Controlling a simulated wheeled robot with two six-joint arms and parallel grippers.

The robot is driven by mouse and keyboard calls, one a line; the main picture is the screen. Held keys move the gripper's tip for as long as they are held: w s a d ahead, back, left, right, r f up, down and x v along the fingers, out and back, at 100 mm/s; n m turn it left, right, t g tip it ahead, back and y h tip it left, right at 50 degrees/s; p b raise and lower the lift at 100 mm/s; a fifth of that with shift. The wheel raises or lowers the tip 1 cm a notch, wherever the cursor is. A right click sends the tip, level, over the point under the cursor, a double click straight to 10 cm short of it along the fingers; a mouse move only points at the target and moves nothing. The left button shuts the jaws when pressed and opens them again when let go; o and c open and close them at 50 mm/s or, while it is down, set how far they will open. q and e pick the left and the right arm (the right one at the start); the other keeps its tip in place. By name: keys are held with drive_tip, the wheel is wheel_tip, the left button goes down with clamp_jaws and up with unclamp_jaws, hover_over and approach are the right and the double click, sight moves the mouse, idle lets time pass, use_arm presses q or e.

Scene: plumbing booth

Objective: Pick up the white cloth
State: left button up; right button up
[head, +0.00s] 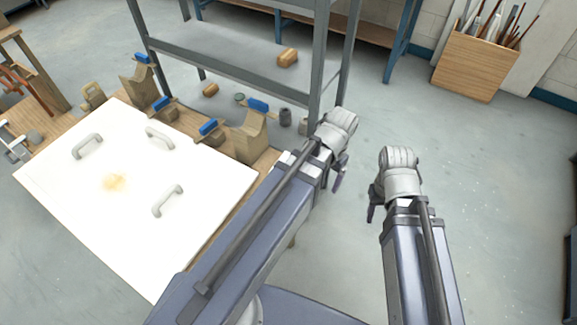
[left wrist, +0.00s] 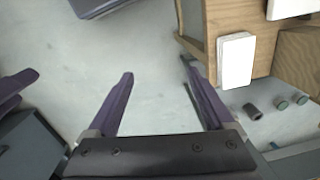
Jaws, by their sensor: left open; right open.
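A white rectangular piece that looks like the folded white cloth (left wrist: 236,60) lies at the wooden bench's edge in the left wrist view. In the head view my left gripper (head: 338,178) is seen from behind, partly hidden. My right gripper (head: 372,205) is open to its right, also mostly hidden behind its wrist, near no object.
A large white board (head: 120,190) with several grey handles covers the bench at left. Blue-topped brushes (head: 209,127) and wooden blocks (head: 251,135) line its far edge. A grey metal shelf rack (head: 240,72) stands behind. A wooden bin of rods (head: 474,62) stands at the back right. Floor at right is clear.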

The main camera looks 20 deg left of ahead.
use_arm(q)
drive_tip(key=shift+o, duration=0.9)
drive_tip(key=w+a+f+b, duration=0.1)
drive_tip(key=w+a+f, duration=0.2)
drive_tip(key=w+a, duration=0.2)
drive_tip(key=a, duration=0.2)
drive_tip(key=shift+w+a+n+b, duration=0.2)
drive_tip(key=shift+a+n+b, duration=0.15)
drive_tip(key=shift+n+b, duration=0.05)
drive_tip(key=shift+n+h, duration=0.3)
drive_tip(key=shift+h, duration=0.1)
drive_tip(key=w+a, duration=0.1)
drive_tip(key=a, duration=0.1)
drive_tip(key=a+f+b, duration=0.1)
drive_tip(key=a, duration=0.2)
drive_tip(key=w+a, duration=0.1)
drive_tip(key=a, duration=0.2)
drive_tip(key=shift+w+f, duration=0.25)
drive_tip(key=shift+w, duration=0.1)
wheel_tip(320, 180, down, 8)
drive_tip(key=b, duration=0.8)
drive_tip(key=shift+a, duration=0.1)
drive_tip(key=shift+r, duration=0.15)
use_arm(e)
wheel_tip(320, 180, down, 12)
drive_tip(key=shift+f, duration=0.1)
use_arm(q)
drive_tip(key=c, duration=1.1)
drive_tip(key=shift+r, duration=0.1)
